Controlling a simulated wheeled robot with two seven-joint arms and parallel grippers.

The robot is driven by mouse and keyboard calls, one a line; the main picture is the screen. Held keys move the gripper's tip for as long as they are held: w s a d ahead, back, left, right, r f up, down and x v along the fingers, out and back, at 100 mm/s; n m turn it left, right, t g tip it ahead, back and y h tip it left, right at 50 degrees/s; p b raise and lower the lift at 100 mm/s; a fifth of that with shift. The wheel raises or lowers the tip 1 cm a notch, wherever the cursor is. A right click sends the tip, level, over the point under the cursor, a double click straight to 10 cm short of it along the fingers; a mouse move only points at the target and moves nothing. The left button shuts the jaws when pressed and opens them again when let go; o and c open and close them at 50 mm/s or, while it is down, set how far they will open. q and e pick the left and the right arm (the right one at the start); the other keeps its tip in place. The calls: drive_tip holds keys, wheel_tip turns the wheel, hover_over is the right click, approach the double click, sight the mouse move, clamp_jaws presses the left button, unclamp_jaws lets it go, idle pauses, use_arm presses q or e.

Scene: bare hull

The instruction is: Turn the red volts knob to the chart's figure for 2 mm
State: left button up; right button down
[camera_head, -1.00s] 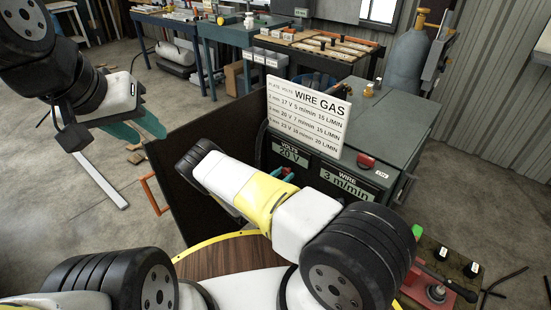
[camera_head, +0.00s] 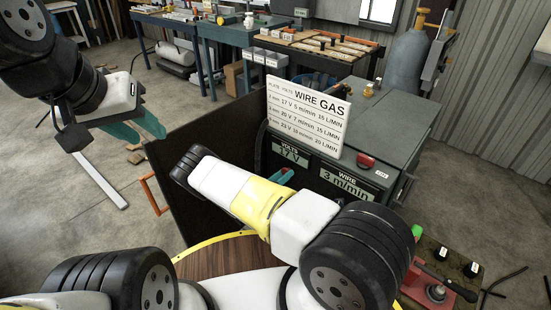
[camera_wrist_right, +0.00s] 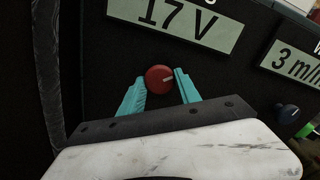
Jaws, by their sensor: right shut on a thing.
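The red volts knob (camera_wrist_right: 159,79) is on the dark panel in the right wrist view, its pale pointer line lying near level toward the right. My right gripper (camera_wrist_right: 161,76) is shut on it, with a teal finger on either side. The volts display (camera_head: 290,153) reads 17 V, and the same display (camera_wrist_right: 175,18) shows in the wrist view. The chart (camera_head: 308,115) stands on the machine; its top row, for 2 mm, gives 17 V. In the head view the knob is hidden by my right arm. My left gripper (camera_head: 152,138) is open and empty above the floor at left.
The wire display (camera_head: 347,183) reads 3 m/min, and a dark knob (camera_wrist_right: 287,113) sits below it. A red switch (camera_head: 366,161) is on the machine's front. A dark panel (camera_head: 205,130) stands left of the machine. Workbenches and a gas cylinder (camera_head: 408,62) stand behind.

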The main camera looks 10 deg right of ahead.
drive_tip(key=shift+n, duration=0.9)
drive_tip(key=c, duration=0.9)
unclamp_jaws()
drive_tip(key=shift+a, duration=0.1)
drive_tip(key=v, duration=0.7)
drive_tip(key=shift+s+a, duration=0.25)
drive_tip(key=shift+s, duration=0.05)
